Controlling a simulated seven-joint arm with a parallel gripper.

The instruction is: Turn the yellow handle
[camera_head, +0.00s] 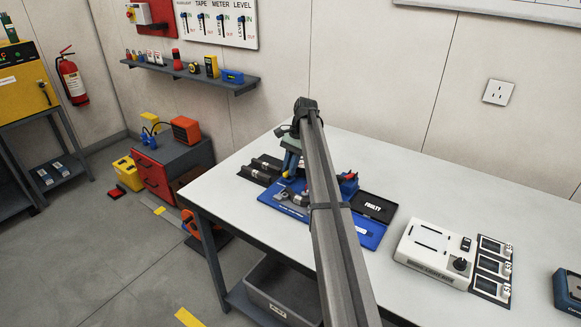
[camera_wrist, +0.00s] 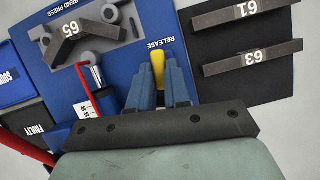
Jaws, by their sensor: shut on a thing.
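The yellow handle (camera_wrist: 158,66) shows in the wrist view beside the word RELEASE on the blue bend press (camera_wrist: 136,58). My gripper (camera_wrist: 159,84) is shut on the yellow handle, with a blue finger on each side of it. The lower part of the handle is hidden between the fingers. In the head view the bend press (camera_head: 366,232) is on the bench, and my arm covers much of it.
A grey bent piece marked 65 (camera_wrist: 72,33) lies on the press. Bars marked 61 (camera_wrist: 240,13) and 63 (camera_wrist: 246,58) lie on a black mat to the right. A red lever (camera_wrist: 88,88) is left of my gripper. A white box (camera_head: 436,250) stands on the bench.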

